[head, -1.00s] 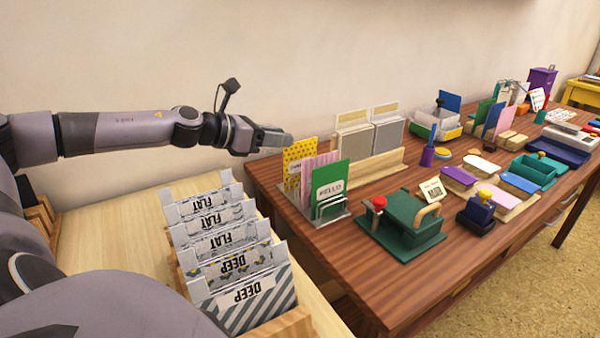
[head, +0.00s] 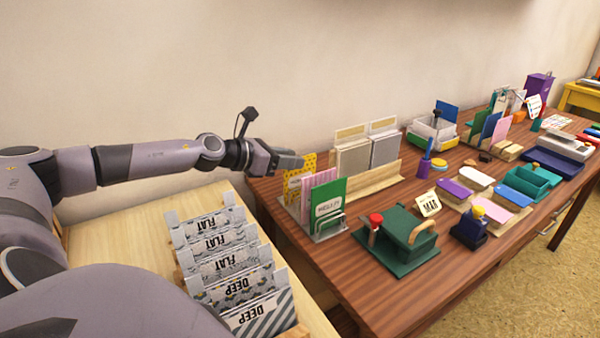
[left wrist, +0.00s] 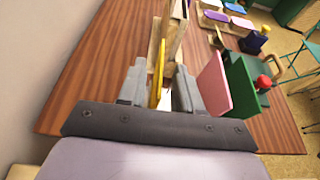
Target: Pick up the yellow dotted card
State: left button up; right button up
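The yellow dotted card (head: 309,161) stands upright at the back of a small card rack (head: 331,236) at the table's left end. The pink striped card and the green card stand in front of it. My left gripper (head: 296,163) is at its upper part and hides some of it in the head view. In the left wrist view the yellow card (left wrist: 158,72) is edge-on between the two spread fingers of my left gripper (left wrist: 160,88), with gaps beside it. My right gripper is not in view.
The pink card (left wrist: 214,84) and green card (head: 328,201) stand close beside the gripper. A wooden holder with grey panels (head: 354,158) is just behind. A green press (head: 402,240) stands front right.

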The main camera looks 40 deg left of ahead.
pick_arm(q)
jog(key=shift+p+x, duration=0.55)
jog(key=shift+x, duration=1.1)
jog(key=shift+d, duration=0.1)
grip_shut()
